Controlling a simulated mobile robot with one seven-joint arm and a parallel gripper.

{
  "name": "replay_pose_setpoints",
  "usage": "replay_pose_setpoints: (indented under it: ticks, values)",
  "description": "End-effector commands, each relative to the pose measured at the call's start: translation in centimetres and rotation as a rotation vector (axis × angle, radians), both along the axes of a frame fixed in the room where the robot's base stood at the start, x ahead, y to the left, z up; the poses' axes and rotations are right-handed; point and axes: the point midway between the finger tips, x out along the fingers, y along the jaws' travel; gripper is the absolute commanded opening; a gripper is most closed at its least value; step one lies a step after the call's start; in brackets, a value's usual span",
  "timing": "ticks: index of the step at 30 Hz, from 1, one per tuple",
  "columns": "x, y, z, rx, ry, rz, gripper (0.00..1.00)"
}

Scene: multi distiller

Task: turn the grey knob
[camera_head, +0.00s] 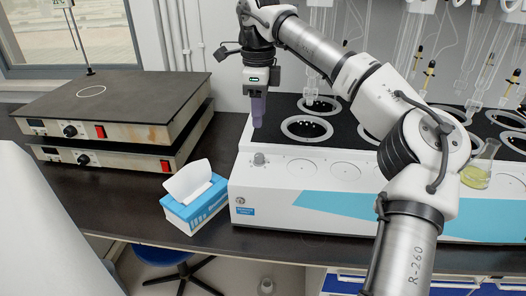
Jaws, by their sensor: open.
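The grey knob (259,159) is a small round knob at the left end of the front panel of the white multi distiller (262,198). My gripper (257,125) points down above the left end of the distiller. Its fingers look purple-grey and seem open, with nothing seen between them. The fingertips are above the knob in the picture and apart from it. My arm hides part of the distiller's middle and right side.
A blue and white tissue box (203,207) stands on the dark bench left of the distiller. Two stacked hot plates (140,132) stand at the far left. A flask with yellow liquid (475,177) is at the right. Glassware and tubes hang above the distiller.

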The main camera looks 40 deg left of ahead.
Motion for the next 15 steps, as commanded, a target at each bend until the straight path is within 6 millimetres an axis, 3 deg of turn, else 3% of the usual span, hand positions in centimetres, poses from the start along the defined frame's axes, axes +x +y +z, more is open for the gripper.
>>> replay_pose_setpoints:
  ticks: [9,15]
  values:
    - [-0.1,0.0,-6.8,0.000,0.005,0.002,0.43]
    - [-0.1,0.0,-9.9,0.002,0.005,0.001,0.43]
